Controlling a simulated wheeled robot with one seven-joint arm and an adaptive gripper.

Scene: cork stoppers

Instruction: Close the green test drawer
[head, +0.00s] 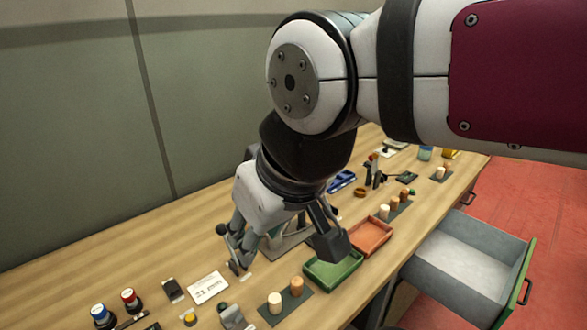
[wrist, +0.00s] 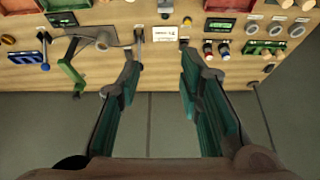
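The green test drawer (head: 518,288) stands pulled well out of the bench at the right of the head view. Its green front has a dark handle (head: 527,291) and its grey inside looks empty. My gripper (head: 284,250) hangs over the bench top, left of the drawer and well apart from it. In the wrist view my gripper (wrist: 160,68) has its two fingers spread wide with nothing between them. The drawer does not show in the wrist view.
The red floor (head: 545,205) beyond the drawer is clear.

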